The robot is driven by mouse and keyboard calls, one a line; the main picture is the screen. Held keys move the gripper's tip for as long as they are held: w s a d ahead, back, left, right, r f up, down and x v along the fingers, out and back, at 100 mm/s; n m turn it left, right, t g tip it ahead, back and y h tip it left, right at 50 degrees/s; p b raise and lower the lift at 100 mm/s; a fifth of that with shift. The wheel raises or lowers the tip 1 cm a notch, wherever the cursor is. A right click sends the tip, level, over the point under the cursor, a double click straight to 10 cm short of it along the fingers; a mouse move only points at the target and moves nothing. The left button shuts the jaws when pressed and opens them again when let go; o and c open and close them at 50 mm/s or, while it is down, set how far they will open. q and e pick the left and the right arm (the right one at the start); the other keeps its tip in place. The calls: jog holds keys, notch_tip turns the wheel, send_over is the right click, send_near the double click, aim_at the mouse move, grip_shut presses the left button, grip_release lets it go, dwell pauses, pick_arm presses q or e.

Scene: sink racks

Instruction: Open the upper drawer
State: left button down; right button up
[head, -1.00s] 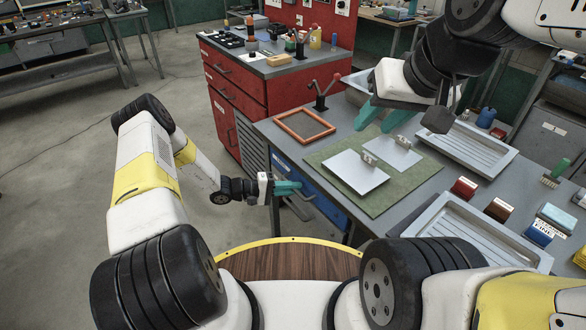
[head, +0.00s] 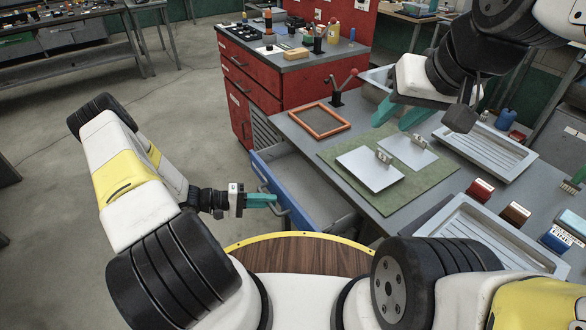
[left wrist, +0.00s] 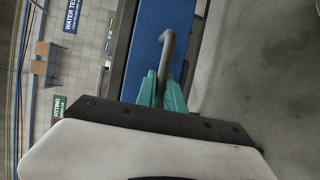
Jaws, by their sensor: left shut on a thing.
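The upper drawer has a blue front (head: 268,181) and a grey inside, and it stands pulled out from under the grey workbench in the head view. Its front also fills the top middle of the left wrist view (left wrist: 158,30). My left gripper (head: 274,201) is shut on the drawer's grey bar handle (left wrist: 165,55), which sits between the teal fingertips in the left wrist view. My right gripper (head: 400,115) is above the bench with its teal fingers apart and empty, away from the drawer.
On the workbench (head: 385,215) lie a green mat (head: 425,200) with two pale plates, an orange frame (head: 319,121) and grey trays (head: 485,150). A red cabinet (head: 262,85) stands behind. The floor to the left is clear.

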pick_arm(q)
jog(key=s+a, duration=1.1)
jog(key=a, duration=0.4)
jog(key=shift+a, duration=0.1)
jog(key=c, duration=1.5)
grip_release()
jog(key=shift+o, duration=0.2)
jog(key=v, duration=0.8)
